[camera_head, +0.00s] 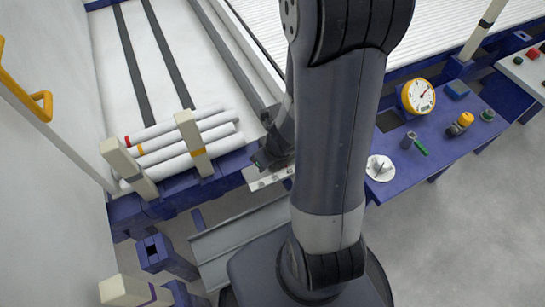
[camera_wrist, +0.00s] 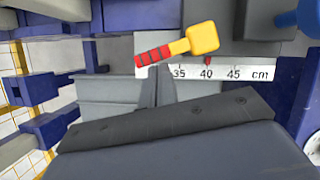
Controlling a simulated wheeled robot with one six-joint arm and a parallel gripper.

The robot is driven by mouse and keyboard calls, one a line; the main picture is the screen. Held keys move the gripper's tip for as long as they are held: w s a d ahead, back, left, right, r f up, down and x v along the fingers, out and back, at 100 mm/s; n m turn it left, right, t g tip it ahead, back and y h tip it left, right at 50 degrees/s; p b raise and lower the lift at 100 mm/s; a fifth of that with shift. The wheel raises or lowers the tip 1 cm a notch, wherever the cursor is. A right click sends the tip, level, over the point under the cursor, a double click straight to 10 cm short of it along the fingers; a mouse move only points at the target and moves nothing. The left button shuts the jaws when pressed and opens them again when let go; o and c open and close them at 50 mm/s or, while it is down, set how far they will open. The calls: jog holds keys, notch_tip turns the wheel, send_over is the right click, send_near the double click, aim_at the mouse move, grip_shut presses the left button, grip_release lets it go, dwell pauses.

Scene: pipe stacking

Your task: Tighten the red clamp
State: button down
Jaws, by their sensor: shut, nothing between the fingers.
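In the wrist view, a lever with a red ribbed grip (camera_wrist: 154,56) and a yellow block-shaped head (camera_wrist: 202,38) lies slantwise above a white scale; it appears to be the red clamp's handle. My gripper (camera_wrist: 155,78) is shut and empty, its narrow fingertips just below the red grip in the picture. I cannot tell whether they touch it. In the head view my gripper (camera_head: 272,155) is at the frame's edge beside the pipe rack, partly hidden by my arm. The clamp cannot be made out there.
The white scale (camera_wrist: 233,72) reads in cm, with a small red marker near 40. White pipes (camera_head: 185,145) lie between cream posts at left. A blue table (camera_head: 440,130) at right holds a yellow gauge (camera_head: 418,97) and small tools. Blue frame parts surround the wrist view.

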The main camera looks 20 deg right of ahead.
jog(key=shift+w+a, duration=0.5)
jog(key=shift+w, duration=0.1)
jog(key=shift+w+a, duration=0.1)
dwell(0.6)
